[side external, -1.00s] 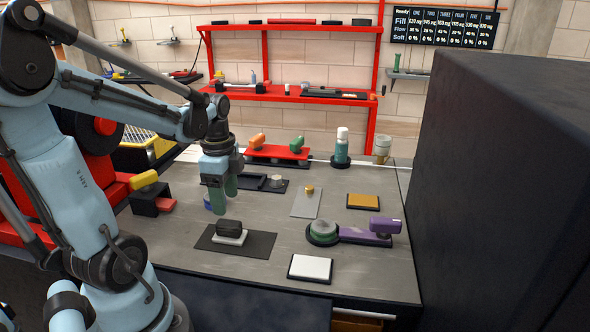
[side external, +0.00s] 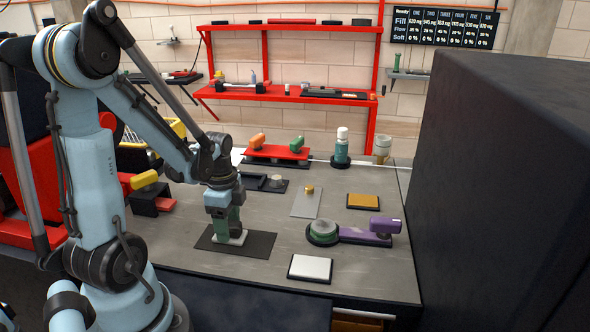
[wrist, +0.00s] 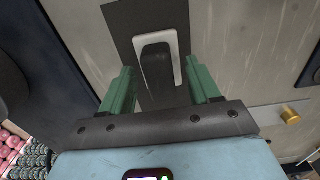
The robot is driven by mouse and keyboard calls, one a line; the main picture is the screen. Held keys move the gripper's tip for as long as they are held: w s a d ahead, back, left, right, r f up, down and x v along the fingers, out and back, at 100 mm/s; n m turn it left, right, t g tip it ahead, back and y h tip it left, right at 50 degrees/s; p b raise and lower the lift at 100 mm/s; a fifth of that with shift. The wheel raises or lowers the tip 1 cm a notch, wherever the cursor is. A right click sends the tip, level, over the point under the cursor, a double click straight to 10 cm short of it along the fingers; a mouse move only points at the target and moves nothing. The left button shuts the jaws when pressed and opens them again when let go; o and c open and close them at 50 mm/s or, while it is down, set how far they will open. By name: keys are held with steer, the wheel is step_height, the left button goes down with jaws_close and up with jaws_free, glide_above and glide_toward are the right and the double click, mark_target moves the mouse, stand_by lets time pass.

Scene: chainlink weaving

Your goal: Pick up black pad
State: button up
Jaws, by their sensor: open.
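The black pad (wrist: 157,67) is a small dark block. It sits on a white base plate (wrist: 173,38), which lies on a dark mat (wrist: 120,17). In the side external view the white plate (side external: 236,239) shows on the mat (side external: 262,243), and my gripper hides most of the pad. My gripper (side external: 230,228) is lowered over the pad. In the wrist view my gripper (wrist: 163,83) is open, with one green finger on each side of the pad and gaps between them and it.
A white pad (side external: 310,268) on a dark base lies at the front right. A purple-handled tool (side external: 370,234) and a green round piece (side external: 323,230) are to the right. A grey plate (side external: 306,202) with a brass knob and an orange pad (side external: 363,201) lie behind.

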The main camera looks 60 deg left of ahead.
mark_target(231, 225)
steer(key=shift+f, duration=0.15)
steer(key=shift+c, duration=0.3)
jaws_close()
steer(key=shift+r, duration=0.2)
steer(key=shift+r, duration=0.55)
steer(key=r, duration=0.1)
steer(key=d+r, duration=0.1)
steer(key=r, duration=0.1)
steer(key=shift+d+r, duration=0.1)
steer(key=shift+r, duration=0.05)
steer(key=w+d+r, duration=0.1)
steer(key=d+r, duration=0.5)
steer(key=d, duration=0.4)
steer(key=shift+d+r, duration=0.15)
steer(key=shift+d, duration=0.05)
